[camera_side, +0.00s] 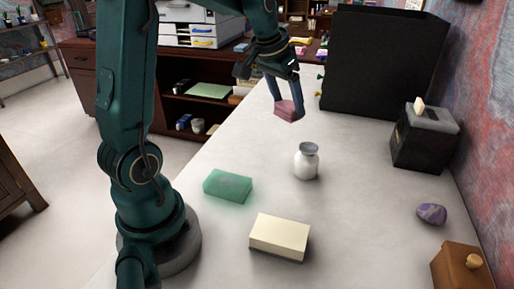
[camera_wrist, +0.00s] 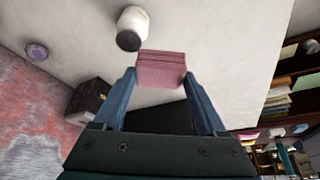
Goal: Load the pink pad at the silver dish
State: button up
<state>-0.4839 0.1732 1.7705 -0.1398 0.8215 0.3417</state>
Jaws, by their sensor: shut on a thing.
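My gripper (camera_side: 287,100) is shut on the pink pad (camera_side: 286,111) and holds it in the air above the far part of the desk. In the wrist view the pink pad (camera_wrist: 161,69) sits between the two blue fingers of my gripper (camera_wrist: 162,84). I cannot make out a silver dish in either view. A white jar with a grey rim (camera_side: 306,162) stands upright on the desk, nearer the side camera than the pad, and it also shows in the wrist view (camera_wrist: 134,22).
A green block (camera_side: 228,186) and a cream block (camera_side: 279,237) lie on the near desk. On the right are a black toaster-like box (camera_side: 425,138), a purple stone (camera_side: 432,214) and a brown box with a knob (camera_side: 460,268). A tall black bin (camera_side: 381,62) stands at the back.

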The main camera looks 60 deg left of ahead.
jog(key=w+d+r+m, duration=0.1)
jog(key=w+d+m, duration=0.15)
jog(key=d, duration=0.25)
jog(key=h, duration=0.1)
send_over(311, 146)
jog(key=s, duration=0.1)
jog(key=shift+n, duration=0.25)
jog(key=shift+s+f, duration=0.1)
jog(key=shift+f, duration=2.9)
jog(key=shift+f, duration=1)
notch_tip(311, 146, up, 7)
jog(key=shift+r, duration=0.15)
jog(key=s+d+r, duration=0.1)
jog(key=s+d, duration=0.4)
jog(key=s, duration=0.5)
jog(key=shift+r, duration=0.35)
